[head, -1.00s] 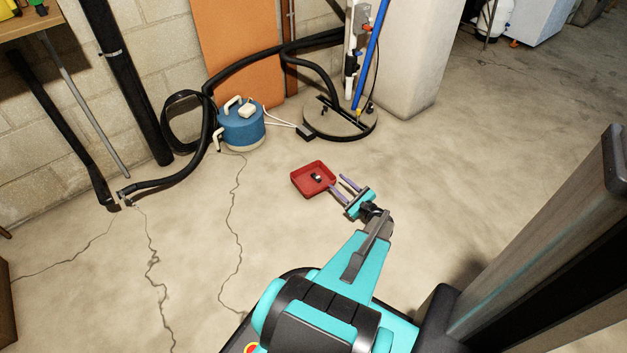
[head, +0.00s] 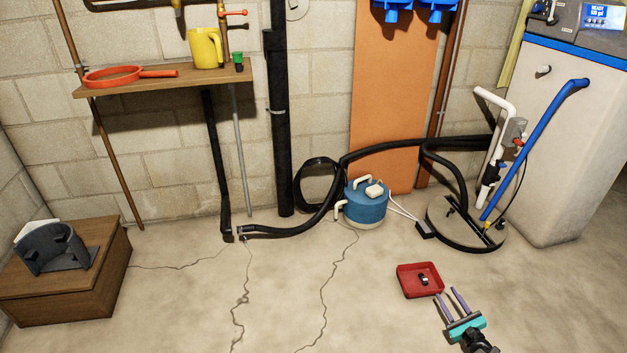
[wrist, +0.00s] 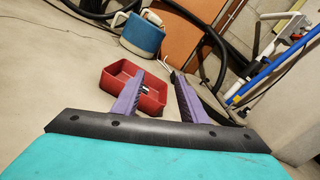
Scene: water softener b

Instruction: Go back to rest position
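My gripper (head: 455,302) is open, with its two purple fingers apart and nothing visible between them. It is at the lower right of the head view, just right of a red tray (head: 405,284). The tray lies on the floor with a small dark and light object (head: 424,279) in it. In the wrist view my gripper (wrist: 158,82) spreads its fingers, and the left finger overlaps the red tray (wrist: 113,74) in the picture. That finger partly hides the small object. I cannot tell whether the finger touches the tray.
A blue pump (head: 366,207) with black hoses stands behind the tray. A round pit cover (head: 478,232) with pipes and the softener cabinet (head: 560,130) are at right. A wooden box (head: 70,285) stands at left, below a wall shelf (head: 150,84). The middle floor is clear.

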